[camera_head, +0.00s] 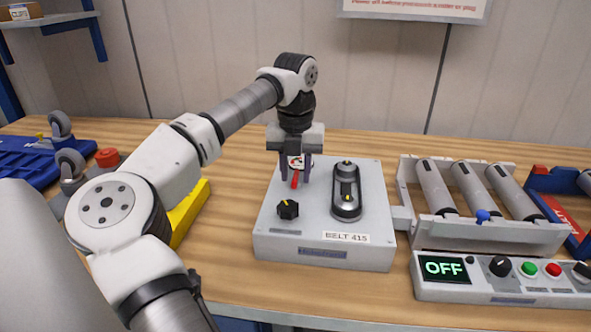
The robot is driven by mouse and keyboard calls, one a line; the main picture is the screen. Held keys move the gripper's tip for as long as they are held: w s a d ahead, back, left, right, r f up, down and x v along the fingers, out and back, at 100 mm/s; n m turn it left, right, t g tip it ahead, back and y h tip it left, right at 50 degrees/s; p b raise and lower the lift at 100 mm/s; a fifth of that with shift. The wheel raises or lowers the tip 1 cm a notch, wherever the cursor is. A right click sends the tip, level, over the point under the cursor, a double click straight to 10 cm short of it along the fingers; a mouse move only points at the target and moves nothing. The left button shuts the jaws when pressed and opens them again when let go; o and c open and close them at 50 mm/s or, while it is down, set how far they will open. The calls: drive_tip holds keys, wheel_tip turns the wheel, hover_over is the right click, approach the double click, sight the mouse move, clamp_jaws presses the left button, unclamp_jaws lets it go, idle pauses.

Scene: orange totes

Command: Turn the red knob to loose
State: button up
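The red knob (294,181) shows as a narrow red bar on the top of a grey control box (325,252) labelled "BELT 415". My gripper (296,175) points down over it from behind. Its two dark fingers stand apart, one on each side of the red knob, with a gap visible between them. I cannot tell whether a finger touches the knob. A small white dial plate with red and black marks (296,161) shows between the fingers, partly hidden by my gripper. The knob's far side and any loose or tight wording cannot be read.
A black knob with a yellow mark (288,209) and a black oval switch (346,196) are on the same box. A roller conveyor (480,232) and a panel reading "OFF" (445,268) stand right. A yellow object (189,212) and blue cart (30,160) lie left.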

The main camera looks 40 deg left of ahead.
sight(296, 175)
wheel_tip(296, 175, up, 14)
drive_tip(key=p, duration=1)
drive_tip(key=shift+f, duration=0.15)
